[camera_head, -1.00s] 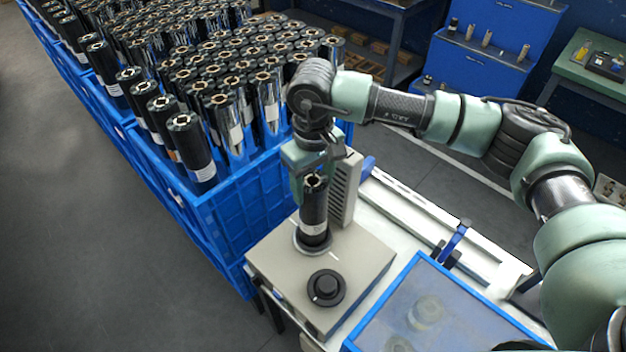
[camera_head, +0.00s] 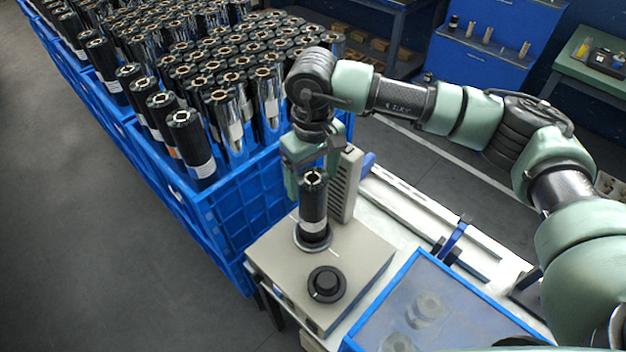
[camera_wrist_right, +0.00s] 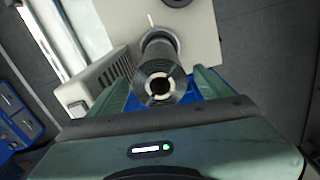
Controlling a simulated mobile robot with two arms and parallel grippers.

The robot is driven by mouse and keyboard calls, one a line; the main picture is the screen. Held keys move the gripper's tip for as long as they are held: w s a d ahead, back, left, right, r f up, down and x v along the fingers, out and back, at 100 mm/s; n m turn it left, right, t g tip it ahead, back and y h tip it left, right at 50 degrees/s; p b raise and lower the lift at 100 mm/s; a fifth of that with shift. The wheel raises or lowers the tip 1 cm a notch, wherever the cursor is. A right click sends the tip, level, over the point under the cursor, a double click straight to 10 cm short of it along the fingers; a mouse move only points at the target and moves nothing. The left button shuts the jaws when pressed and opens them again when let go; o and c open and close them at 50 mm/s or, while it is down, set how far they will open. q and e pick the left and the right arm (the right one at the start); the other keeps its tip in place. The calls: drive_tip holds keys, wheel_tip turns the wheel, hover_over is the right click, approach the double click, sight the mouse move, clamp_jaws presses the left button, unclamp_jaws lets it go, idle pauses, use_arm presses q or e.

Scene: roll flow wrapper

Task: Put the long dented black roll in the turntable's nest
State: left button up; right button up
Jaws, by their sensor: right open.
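The black roll (camera_head: 313,205) stands upright in the round nest (camera_head: 313,243) on top of the beige turntable box; a pale label band circles its lower part. Any dent is too small to make out. My right gripper (camera_head: 307,188) is open around or just behind the roll's upper part. In the right wrist view the roll (camera_wrist_right: 158,82) shows its hollow end between the two spread fingers of the gripper (camera_wrist_right: 160,88), with its foot in the nest's ring (camera_wrist_right: 163,38). My left gripper is not in view.
Blue crates (camera_head: 245,200) packed with upright rolls stand left of the turntable box (camera_head: 340,260). A black knob (camera_head: 327,284) is in front of the roll, a grey vented housing (camera_head: 345,185) behind it. A blue-framed tray (camera_head: 425,300) and a rail (camera_head: 440,215) lie to the right.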

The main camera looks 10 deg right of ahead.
wheel_tip(320, 180, up, 10)
drive_tip(key=b, duration=0.3)
drive_tip(key=shift+f, duration=0.15)
drive_tip(key=shift+r, duration=0.65)
idle(0.7)
